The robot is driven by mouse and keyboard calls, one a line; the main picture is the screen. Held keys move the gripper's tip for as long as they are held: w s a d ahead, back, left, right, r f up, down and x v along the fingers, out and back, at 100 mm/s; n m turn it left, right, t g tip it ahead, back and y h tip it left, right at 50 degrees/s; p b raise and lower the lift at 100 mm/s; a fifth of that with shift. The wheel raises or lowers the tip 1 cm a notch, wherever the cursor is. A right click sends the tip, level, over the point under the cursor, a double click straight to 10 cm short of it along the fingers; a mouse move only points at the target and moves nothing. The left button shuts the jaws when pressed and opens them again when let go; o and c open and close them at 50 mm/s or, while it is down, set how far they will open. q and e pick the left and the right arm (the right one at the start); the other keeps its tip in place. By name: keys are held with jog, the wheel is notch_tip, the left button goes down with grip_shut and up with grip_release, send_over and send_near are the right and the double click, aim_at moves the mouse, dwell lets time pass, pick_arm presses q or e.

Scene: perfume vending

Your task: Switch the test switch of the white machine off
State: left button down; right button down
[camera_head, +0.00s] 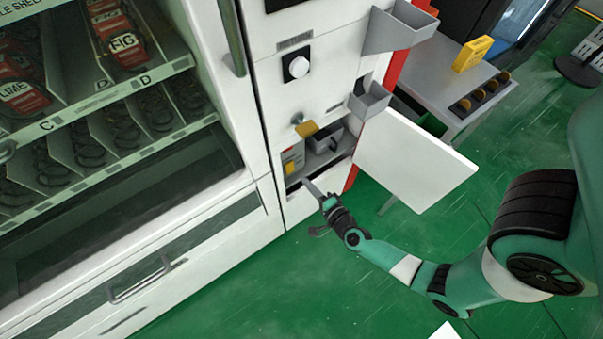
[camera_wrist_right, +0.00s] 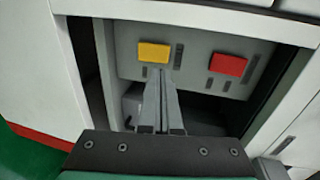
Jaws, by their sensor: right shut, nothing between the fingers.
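The white machine (camera_head: 275,130) stands in the middle of the head view with its lower compartment open. Inside are a yellow switch (camera_wrist_right: 154,53) and a red switch (camera_wrist_right: 228,65) on a grey panel (camera_wrist_right: 190,58), seen in the right wrist view. Which one is the test switch I cannot read. My right gripper (camera_head: 306,182) is shut and empty, reaching into the compartment opening. In the right wrist view its fingertips (camera_wrist_right: 160,75) are just below the yellow switch and overlap its lower edge; I cannot tell if they touch. My left gripper is not in view.
The open white door (camera_head: 415,165) sticks out right of the compartment. Small grey trays (camera_head: 370,102) jut from the machine above. A grey side table (camera_head: 450,85) with a yellow box (camera_head: 472,53) stands behind the door. Green floor (camera_head: 290,290) in front is clear.

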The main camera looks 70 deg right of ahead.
jog(key=s+a+r+p, duration=0.3)
jog(key=s, duration=0.2)
jog(key=shift+s+a+r, duration=0.15)
jog(key=shift+a+r, duration=0.15)
jog(key=shift+a, duration=0.05)
dwell(0.3)
